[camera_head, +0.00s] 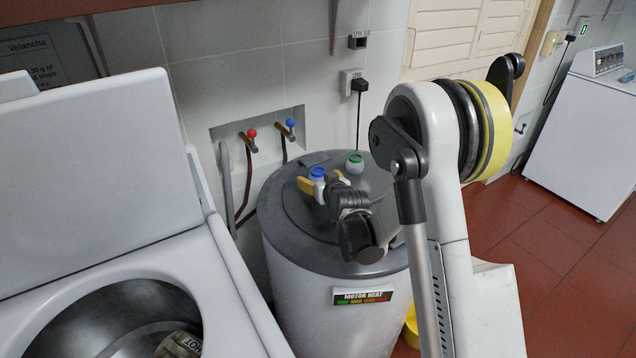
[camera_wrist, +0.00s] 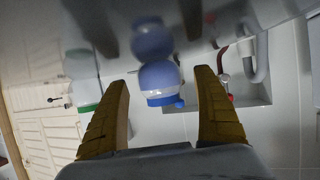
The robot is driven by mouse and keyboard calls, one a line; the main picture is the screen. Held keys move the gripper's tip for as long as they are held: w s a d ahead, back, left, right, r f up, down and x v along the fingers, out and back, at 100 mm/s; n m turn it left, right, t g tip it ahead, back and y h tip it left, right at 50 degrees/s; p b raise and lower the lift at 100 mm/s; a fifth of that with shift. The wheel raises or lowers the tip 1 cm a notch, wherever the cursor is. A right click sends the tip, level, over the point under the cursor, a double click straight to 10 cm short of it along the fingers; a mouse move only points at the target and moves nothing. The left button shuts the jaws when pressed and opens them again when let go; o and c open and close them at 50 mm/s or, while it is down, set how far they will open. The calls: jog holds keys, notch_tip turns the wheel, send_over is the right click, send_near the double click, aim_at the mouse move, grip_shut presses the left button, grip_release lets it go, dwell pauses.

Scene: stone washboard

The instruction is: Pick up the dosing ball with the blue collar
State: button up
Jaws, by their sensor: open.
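The dosing ball with the blue collar (camera_head: 317,175) stands on the grey lid of the round white machine. In the wrist view the ball (camera_wrist: 159,78) appears between the two yellow-brown fingers, with visible space on both sides. My gripper (camera_head: 322,180) is open and low over the lid, around or just beside this ball; exact depth is hard to judge. It also shows in the wrist view (camera_wrist: 161,80). A second dosing ball with a green collar (camera_head: 355,162) stands to the right, and in the wrist view (camera_wrist: 86,92) it is left of the fingers.
The round machine's lid (camera_head: 290,205) is otherwise largely clear. Behind it are red and blue taps (camera_head: 290,124) in a wall recess with hoses. An open top-loading washer (camera_head: 235,285) stands at the left. A white appliance (camera_head: 590,130) is at the far right.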

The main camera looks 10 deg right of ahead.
jog(key=shift+x, duration=0.75)
jog(key=c, duration=1.3)
jog(key=shift+r, duration=0.2)
